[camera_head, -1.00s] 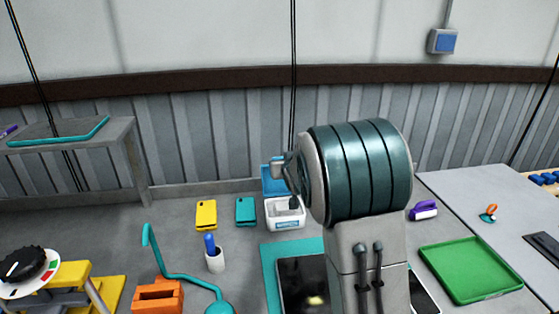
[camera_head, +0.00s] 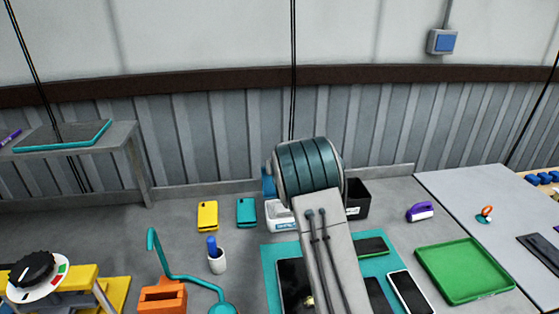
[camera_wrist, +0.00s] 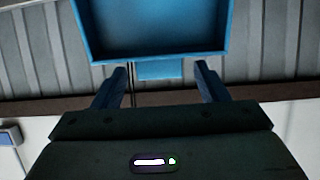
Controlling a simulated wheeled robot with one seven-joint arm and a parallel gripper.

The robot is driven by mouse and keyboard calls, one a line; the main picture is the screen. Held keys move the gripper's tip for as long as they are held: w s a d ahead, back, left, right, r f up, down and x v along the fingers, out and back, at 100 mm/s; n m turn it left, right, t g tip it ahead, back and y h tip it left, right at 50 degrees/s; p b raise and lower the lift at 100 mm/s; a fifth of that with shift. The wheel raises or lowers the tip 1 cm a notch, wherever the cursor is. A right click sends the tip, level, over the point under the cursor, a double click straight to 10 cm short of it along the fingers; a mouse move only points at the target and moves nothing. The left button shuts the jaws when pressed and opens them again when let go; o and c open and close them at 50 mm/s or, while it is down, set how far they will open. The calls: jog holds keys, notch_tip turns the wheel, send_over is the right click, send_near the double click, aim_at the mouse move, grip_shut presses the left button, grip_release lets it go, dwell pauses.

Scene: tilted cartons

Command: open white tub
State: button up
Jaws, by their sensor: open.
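The white tub (camera_head: 281,220) stands at the back of the bench, its right part hidden behind my arm. A sliver of its blue lid (camera_head: 268,184) shows raised behind it; the rest is hidden. In the wrist view the blue lid (camera_wrist: 155,50) fills the top middle, with a small tab (camera_wrist: 160,70) on its edge. My gripper (camera_wrist: 161,76) is open, its two dark fingers either side of the tab with gaps to it. It holds nothing. In the head view my gripper is hidden behind my arm.
A black bin (camera_head: 358,208) stands just right of my arm. Yellow (camera_head: 207,215) and teal (camera_head: 246,212) phones lie left of the tub, near a white cup (camera_head: 217,262) with a blue pen. A teal mat (camera_head: 268,265) with phones lies in front; a green tray (camera_head: 462,270) is at right.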

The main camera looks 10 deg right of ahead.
jog(key=shift+w+f, duration=0.1)
jog(key=shift+w, duration=0.1)
jog(key=shift+c, duration=0.4)
jog(key=c, duration=1.3)
jog(key=shift+f+b, duration=0.15)
jog(key=shift+b, duration=0.35)
jog(key=shift+s+b, duration=0.1)
jog(key=shift+b, duration=0.45)
jog(key=shift+s+b, duration=0.15)
jog(key=shift+b, duration=0.45)
jog(key=s+t+b, duration=0.1)
jog(key=b, duration=0.3)
jog(key=s+t+b, duration=0.1)
jog(key=b, duration=0.3)
jog(key=shift+r+b, duration=0.3)
jog(key=shift+r, duration=0.1)
jog(key=shift+s+r, duration=0.1)
